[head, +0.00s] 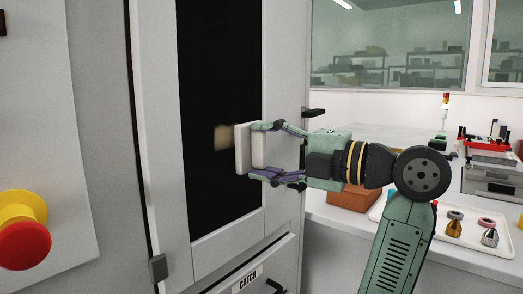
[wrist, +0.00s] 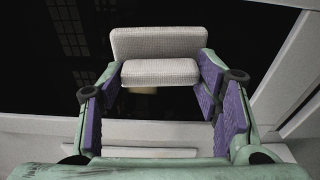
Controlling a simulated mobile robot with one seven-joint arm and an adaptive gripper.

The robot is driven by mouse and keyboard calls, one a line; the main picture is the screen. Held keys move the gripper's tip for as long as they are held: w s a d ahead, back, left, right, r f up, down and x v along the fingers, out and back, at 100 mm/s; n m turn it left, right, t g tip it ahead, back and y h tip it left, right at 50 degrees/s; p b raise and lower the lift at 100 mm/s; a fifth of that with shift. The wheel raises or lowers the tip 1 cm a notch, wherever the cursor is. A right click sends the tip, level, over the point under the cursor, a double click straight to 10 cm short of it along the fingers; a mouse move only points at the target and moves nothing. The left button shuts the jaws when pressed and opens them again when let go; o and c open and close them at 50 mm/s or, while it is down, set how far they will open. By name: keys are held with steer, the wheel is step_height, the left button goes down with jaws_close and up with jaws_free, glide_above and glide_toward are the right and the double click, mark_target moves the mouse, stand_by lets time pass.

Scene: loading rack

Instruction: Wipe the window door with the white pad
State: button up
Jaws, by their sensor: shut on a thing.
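The window door (head: 222,60) is a pale-framed door with a tall dark glass pane; its dark glass also fills the top of the wrist view (wrist: 40,60). My gripper (head: 262,150) is shut on the white pad (head: 243,149), with one finger above and one below it in the head view. The pad is upright, its flat face turned to the glass, in front of the lower half of the pane. A blurred pale reflection shows on the glass beside it. In the wrist view the pad (wrist: 158,42) sits between the fingertips. I cannot tell whether it touches the glass.
A dark handle (head: 314,112) sticks out at the door's right edge. A drawer labelled CATCH (head: 250,280) is below the door. A red and yellow stop button (head: 22,235) is at the left. A bench (head: 450,225) with a tray, brown box and tools stands at the right.

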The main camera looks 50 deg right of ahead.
steer(key=shift+a+v, duration=0.2)
steer(key=shift+v, duration=1.05)
steer(key=shift+a+v, duration=0.2)
steer(key=shift+v, duration=1)
steer(key=shift+s, duration=0.15)
steer(key=v, duration=0.3)
steer(key=shift+a, duration=0.25)
steer(key=shift+w+a+r+p, duration=0.5)
steer(key=shift+a+r+p, duration=1.15)
steer(key=shift+a, duration=1.95)
steer(key=shift+d+f+p+x, duration=0.15)
steer(key=shift+p+x, duration=0.05)
steer(key=shift+x, duration=0.7)
steer(key=shift+d+f+p+x, duration=0.15)
steer(key=shift+p+x, duration=0.1)
steer(key=shift+x, duration=0.7)
steer(key=shift+d+f+p+x, duration=0.1)
steer(key=shift+d+p+x, duration=0.1)
steer(key=shift+x, duration=0.7)
steer(key=shift+x, duration=1.1)
